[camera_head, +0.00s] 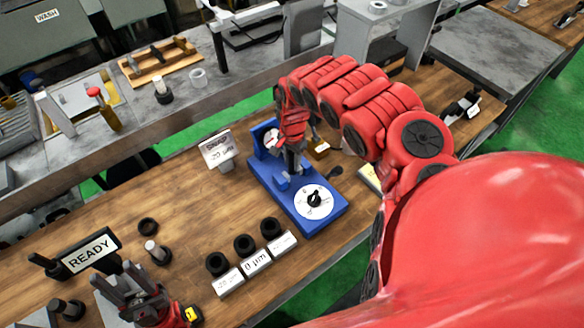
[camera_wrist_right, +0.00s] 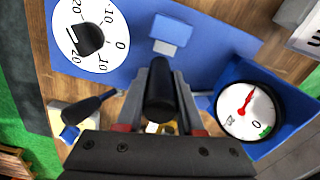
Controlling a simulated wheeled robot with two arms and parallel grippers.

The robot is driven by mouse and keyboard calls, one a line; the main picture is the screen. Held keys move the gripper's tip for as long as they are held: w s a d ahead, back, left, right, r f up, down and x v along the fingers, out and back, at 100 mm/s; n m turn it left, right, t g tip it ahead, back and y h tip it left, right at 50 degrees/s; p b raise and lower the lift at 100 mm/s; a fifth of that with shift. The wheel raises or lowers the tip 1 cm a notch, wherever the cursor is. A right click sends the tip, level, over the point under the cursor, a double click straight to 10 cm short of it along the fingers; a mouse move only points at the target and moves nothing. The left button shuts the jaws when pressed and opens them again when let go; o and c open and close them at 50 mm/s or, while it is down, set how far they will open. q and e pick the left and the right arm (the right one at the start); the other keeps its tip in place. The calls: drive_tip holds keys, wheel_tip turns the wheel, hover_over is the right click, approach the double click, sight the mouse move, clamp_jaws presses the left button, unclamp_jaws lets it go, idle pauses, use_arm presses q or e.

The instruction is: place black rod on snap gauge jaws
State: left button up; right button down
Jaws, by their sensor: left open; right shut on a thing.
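The snap gauge is a blue base (camera_head: 325,223) on the wooden bench, with a white printed dial on its near end; in the right wrist view the base (camera_wrist_right: 205,50) fills the upper part. A small blue block (camera_wrist_right: 172,30) stands on it, and a round dial with a red needle (camera_wrist_right: 245,112) sits at the right. My right gripper (camera_head: 291,165) is over the gauge, shut on the black rod (camera_wrist_right: 160,97), which is seen nearly end-on between the fingers. Whether the rod touches the jaws cannot be told. My left gripper (camera_head: 130,285) is open and empty at the lower left.
Several black rings (camera_head: 244,245) stand behind white labels in front of the gauge. A READY sign (camera_head: 88,252), a loose ring (camera_head: 148,226) and a grey-topped black part (camera_head: 157,251) are at the left. A tag sign (camera_head: 218,150) stands left of the gauge. Bare wood lies between.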

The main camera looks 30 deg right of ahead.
wheel_tip(320, 180, down, 2)
drive_tip(key=shift+s+f, duration=0.15)
drive_tip(key=shift+f, duration=0.15)
drive_tip(key=shift+f, duration=0.15)
drive_tip(key=c, duration=0.5)
unclamp_jaws()
drive_tip(key=shift+c, duration=0.2)
